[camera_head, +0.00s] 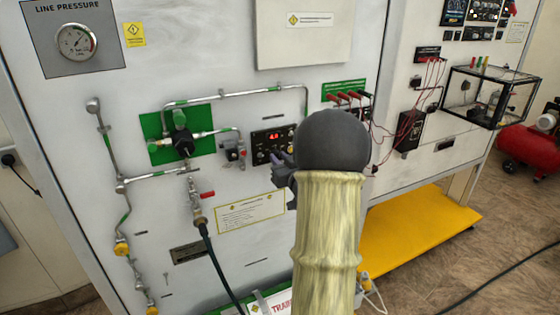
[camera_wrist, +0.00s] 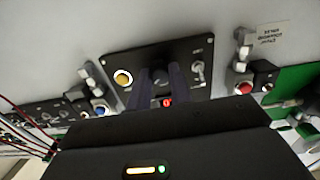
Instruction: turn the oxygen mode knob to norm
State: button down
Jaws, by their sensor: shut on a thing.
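The black control panel (camera_head: 262,145) with a red lit display is on the white trainer wall, left of my arm. In the wrist view the panel (camera_wrist: 186,52) shows close up, with a dark round knob (camera_wrist: 159,79) near its middle. My gripper (camera_head: 280,160) reaches the panel's lower right part in the head view. In the wrist view my gripper (camera_wrist: 160,74) has one finger on each side of the knob and is shut on it. The knob's pointer and labels are too dark and small to read. My arm hides part of the wall to the right.
On the panel a yellow button (camera_wrist: 122,77) and a toggle switch (camera_wrist: 198,72) stand close beside the fingers. Pipes and a valve on a green plate (camera_head: 158,152) are to the left. Red leads (camera_head: 372,125) hang to the right. A yellow shelf (camera_head: 420,235) juts out low.

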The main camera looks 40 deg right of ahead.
jog(key=shift+f, duration=0.15)
jog(key=n+b, duration=2.1)
jog(key=b, duration=0.3)
jog(key=shift+n+b, duration=0.3)
jog(key=shift+b, duration=0.05)
jog(key=c, duration=1.3)
grip_release()
jog(key=shift+o, duration=0.2)
jog(key=shift+s+r, duration=0.1)
jog(key=shift+r, duration=0.1)
